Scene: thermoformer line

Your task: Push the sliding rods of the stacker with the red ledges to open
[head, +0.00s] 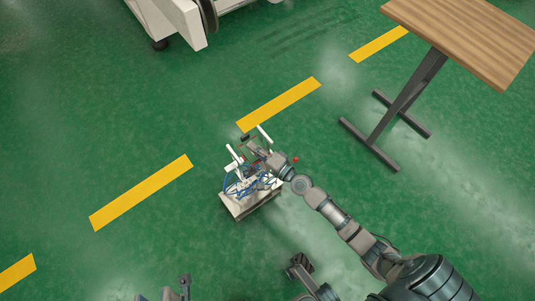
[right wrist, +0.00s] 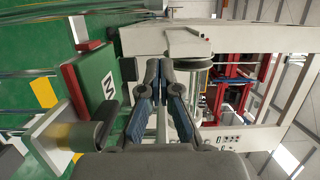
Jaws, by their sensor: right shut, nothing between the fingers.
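A white-framed unit (head: 238,206) with upright white posts, blue cables and small red parts stands on the green floor in the head view. I cannot tell its sliding rods apart there. My right gripper (head: 254,147) is at the top of this unit, overlapping its posts; contact cannot be told. In the right wrist view the right gripper (right wrist: 161,64) has its blue-padded fingers together at the tips, with nothing between them. Red ledge-like bars (right wrist: 215,95) show to the right there, inside a pale machine frame. My left gripper (head: 176,292) is only partly in view at the bottom edge.
A wooden-topped table (head: 470,38) with dark legs stands at the upper right. A white machine (head: 180,20) is at the top left. Yellow dashes (head: 140,192) cross the green floor, which is clear left of the unit. A green panel (right wrist: 88,85) shows left in the wrist view.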

